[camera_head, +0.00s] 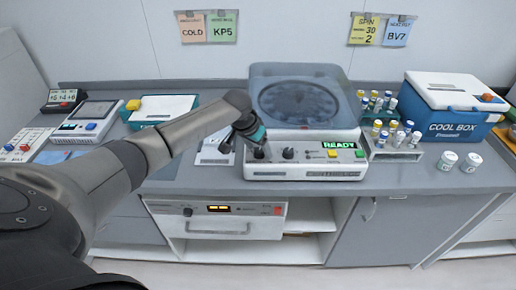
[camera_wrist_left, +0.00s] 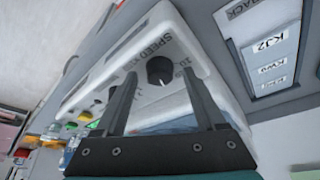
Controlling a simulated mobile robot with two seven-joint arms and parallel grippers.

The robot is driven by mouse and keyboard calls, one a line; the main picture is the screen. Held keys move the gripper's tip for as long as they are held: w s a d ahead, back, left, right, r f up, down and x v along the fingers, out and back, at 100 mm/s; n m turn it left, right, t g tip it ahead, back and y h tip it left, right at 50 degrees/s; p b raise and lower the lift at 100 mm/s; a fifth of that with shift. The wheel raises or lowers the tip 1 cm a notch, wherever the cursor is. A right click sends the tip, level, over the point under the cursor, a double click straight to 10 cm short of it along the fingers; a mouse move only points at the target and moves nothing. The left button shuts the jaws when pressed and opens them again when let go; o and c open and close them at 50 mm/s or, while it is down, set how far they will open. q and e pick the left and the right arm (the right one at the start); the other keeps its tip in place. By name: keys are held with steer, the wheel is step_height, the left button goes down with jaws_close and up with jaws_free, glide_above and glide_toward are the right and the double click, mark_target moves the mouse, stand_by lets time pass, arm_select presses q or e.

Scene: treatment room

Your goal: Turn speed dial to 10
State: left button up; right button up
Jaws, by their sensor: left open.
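The speed dial (camera_wrist_left: 160,70) is a round black knob on the white front panel of the centrifuge (camera_head: 300,95). In the left wrist view, the word SPEED is printed beside it and small scale numbers lie to its right. A white mark shows at the knob's lower edge; its exact setting is hard to read. In the head view, the speed dial (camera_head: 258,153) is the left of two black knobs. My left gripper (camera_head: 252,140) is at the panel's left end. In the left wrist view its fingers (camera_wrist_left: 158,88) are open, with the dial beyond and between the tips.
The second knob (camera_head: 288,153), coloured buttons and a green READY display (camera_head: 341,145) are to the right on the panel. A vial rack (camera_head: 396,154) and a blue cool box (camera_head: 455,110) stand further right. A teal-edged box (camera_head: 160,110) is at left.

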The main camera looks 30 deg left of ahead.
arm_select(q)
jaws_close()
stand_by(0.6)
